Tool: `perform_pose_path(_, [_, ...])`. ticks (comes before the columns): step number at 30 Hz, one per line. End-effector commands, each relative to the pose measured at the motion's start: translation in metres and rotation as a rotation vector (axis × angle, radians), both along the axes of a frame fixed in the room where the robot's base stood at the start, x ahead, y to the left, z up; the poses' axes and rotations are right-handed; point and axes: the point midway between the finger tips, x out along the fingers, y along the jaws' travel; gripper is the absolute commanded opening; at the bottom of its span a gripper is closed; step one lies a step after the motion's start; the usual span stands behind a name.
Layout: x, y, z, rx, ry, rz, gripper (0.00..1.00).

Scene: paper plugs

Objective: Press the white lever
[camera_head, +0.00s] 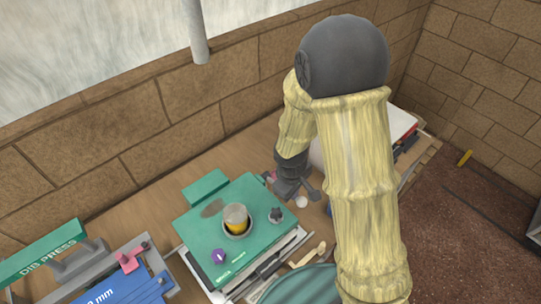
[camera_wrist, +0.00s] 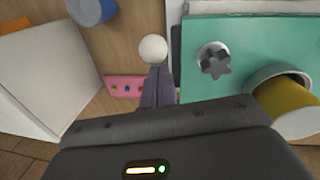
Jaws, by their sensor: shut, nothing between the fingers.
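The white lever's round white knob (camera_head: 302,202) shows in the head view just right of the green machine. It also shows in the wrist view (camera_wrist: 153,48), directly beyond my fingertips; its shaft is not clearly visible. My gripper (camera_head: 309,191) is shut and empty, close by the knob. In the wrist view the closed grey fingers (camera_wrist: 158,86) point at the knob. I cannot tell whether they touch it.
The green machine (camera_wrist: 255,25) has a dark star knob (camera_wrist: 214,60) and a yellow-filled cup (camera_wrist: 290,105). A pink button panel (camera_wrist: 125,86) lies left of my fingers. A blue cup (camera_wrist: 91,10) and a white box (camera_wrist: 35,75) stand further left.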

Motion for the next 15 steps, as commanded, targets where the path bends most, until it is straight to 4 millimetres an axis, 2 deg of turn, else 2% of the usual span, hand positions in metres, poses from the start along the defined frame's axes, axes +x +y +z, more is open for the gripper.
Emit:
perform_pose_path(1, [-0.007, -0.007, -0.010, -0.014, 0.025, -0.015, 0.00])
perform_pose_path(7, [-0.006, -0.009, -0.006, -0.014, 0.024, -0.020, 0.00])
perform_pose_path(11, [-0.006, -0.004, 0.007, -0.013, 0.020, -0.018, 0.00])
perform_pose_path(15, [-0.004, 0.006, 0.029, -0.009, 0.008, -0.009, 0.00])
